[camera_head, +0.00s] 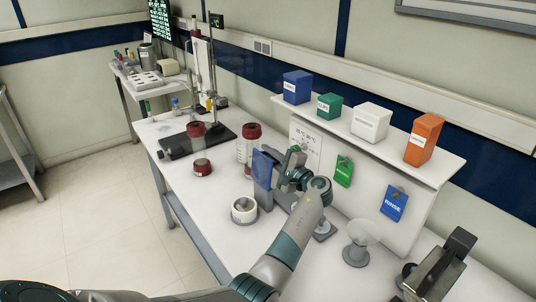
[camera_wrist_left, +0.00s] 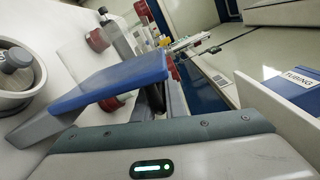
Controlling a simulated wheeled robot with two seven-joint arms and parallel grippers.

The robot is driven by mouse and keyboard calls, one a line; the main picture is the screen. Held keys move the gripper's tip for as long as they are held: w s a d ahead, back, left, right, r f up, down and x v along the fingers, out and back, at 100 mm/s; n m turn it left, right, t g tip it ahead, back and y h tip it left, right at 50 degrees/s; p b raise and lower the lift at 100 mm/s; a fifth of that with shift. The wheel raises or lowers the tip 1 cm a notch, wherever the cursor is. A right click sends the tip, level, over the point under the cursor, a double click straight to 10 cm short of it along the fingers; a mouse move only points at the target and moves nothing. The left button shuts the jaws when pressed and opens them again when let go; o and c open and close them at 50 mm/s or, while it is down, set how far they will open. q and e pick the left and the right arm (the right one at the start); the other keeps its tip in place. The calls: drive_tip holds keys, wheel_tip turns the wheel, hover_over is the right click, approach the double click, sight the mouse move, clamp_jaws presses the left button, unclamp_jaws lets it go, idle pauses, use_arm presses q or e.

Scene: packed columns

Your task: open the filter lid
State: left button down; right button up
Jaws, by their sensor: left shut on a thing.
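A blue-faced flat panel, which looks like the filter lid (camera_head: 262,168), stands about upright over the bench. In the left wrist view the blue panel (camera_wrist_left: 112,82) reaches across in front of my gripper, with a grey part at its lower left. My left gripper (camera_head: 282,168) is at the panel's right side. Its fingers are shut on the panel, as far as shows; the fingertips are partly hidden by the panel in both views. My right gripper is not in view.
A shelf (camera_head: 382,132) with several coloured boxes is at the right. A grey and dark device (camera_head: 440,266) is at lower right. The bench's front left is clear.

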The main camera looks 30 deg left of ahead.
use_arm(q)
drive_tip(key=c, duration=1.8)
unclamp_jaws()
drive_tip(key=shift+a+r, duration=0.2)
drive_tip(key=shift+r, duration=0.05)
drive_tip(key=shift+c, duration=0.2)
drive_tip(key=shift+d+f, duration=0.1)
drive_tip(key=shift+f, duration=0.05)
drive_tip(key=shift+d, duration=0.15)
drive_tip(key=shift+s+d+f+b, duration=0.1)
drive_tip(key=shift+s+d+b, duration=0.25)
drive_tip(key=shift+d, duration=0.3)
drive_tip(key=b+v, duration=0.3)
drive_tip(key=v, duration=0.7)
